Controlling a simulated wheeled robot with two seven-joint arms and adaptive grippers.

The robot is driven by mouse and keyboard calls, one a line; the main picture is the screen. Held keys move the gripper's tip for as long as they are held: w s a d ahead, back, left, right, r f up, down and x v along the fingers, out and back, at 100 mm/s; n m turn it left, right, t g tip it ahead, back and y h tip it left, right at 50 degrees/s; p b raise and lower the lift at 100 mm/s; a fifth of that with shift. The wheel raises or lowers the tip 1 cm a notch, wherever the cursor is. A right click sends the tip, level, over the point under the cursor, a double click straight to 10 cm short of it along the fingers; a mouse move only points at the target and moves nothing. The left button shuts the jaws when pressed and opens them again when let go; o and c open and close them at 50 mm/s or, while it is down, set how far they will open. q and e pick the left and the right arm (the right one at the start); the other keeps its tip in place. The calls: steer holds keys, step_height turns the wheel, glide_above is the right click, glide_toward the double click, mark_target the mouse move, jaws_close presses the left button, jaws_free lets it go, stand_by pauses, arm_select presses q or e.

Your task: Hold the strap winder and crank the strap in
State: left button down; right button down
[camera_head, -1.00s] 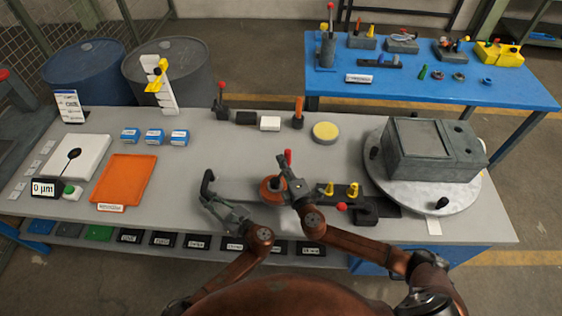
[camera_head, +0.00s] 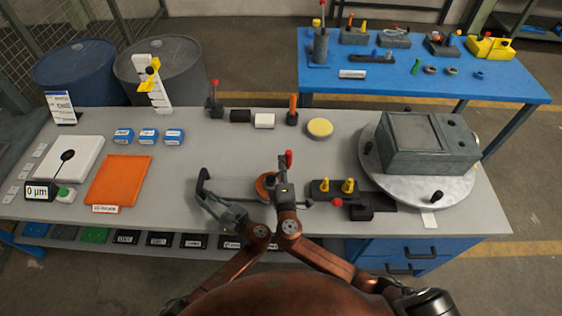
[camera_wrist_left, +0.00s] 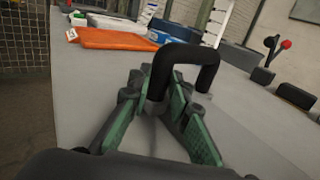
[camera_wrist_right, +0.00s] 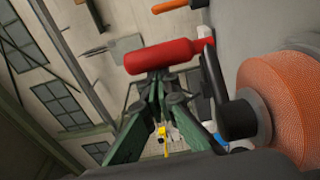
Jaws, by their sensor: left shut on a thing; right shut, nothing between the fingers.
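The strap winder has an orange strap reel (camera_head: 265,187), also large at the right of the right wrist view (camera_wrist_right: 285,110), and a bent black handle (camera_head: 203,181). My left gripper (camera_head: 208,199) is shut on this black handle, which stands up between its fingers in the left wrist view (camera_wrist_left: 185,58). The red crank grip (camera_head: 289,159) is upright beside the reel. My right gripper (camera_head: 284,172) is shut and empty. In the right wrist view the red grip (camera_wrist_right: 172,57) lies across just beyond its fingertips; I cannot tell whether they touch.
A block with yellow pegs (camera_head: 333,186) sits close right of the winder. A round turntable (camera_head: 376,170) with a grey box stands further right. An orange mat (camera_head: 119,181) lies to the left. The bench between mat and winder is clear.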

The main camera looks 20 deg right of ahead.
arm_select(q)
steer(key=shift+a, duration=0.1)
arm_select(e)
steer(key=shift+d, duration=0.15)
steer(key=v, duration=1.2)
arm_select(q)
steer(key=c, duration=1.7)
jaws_free()
steer(key=v, duration=1.2)
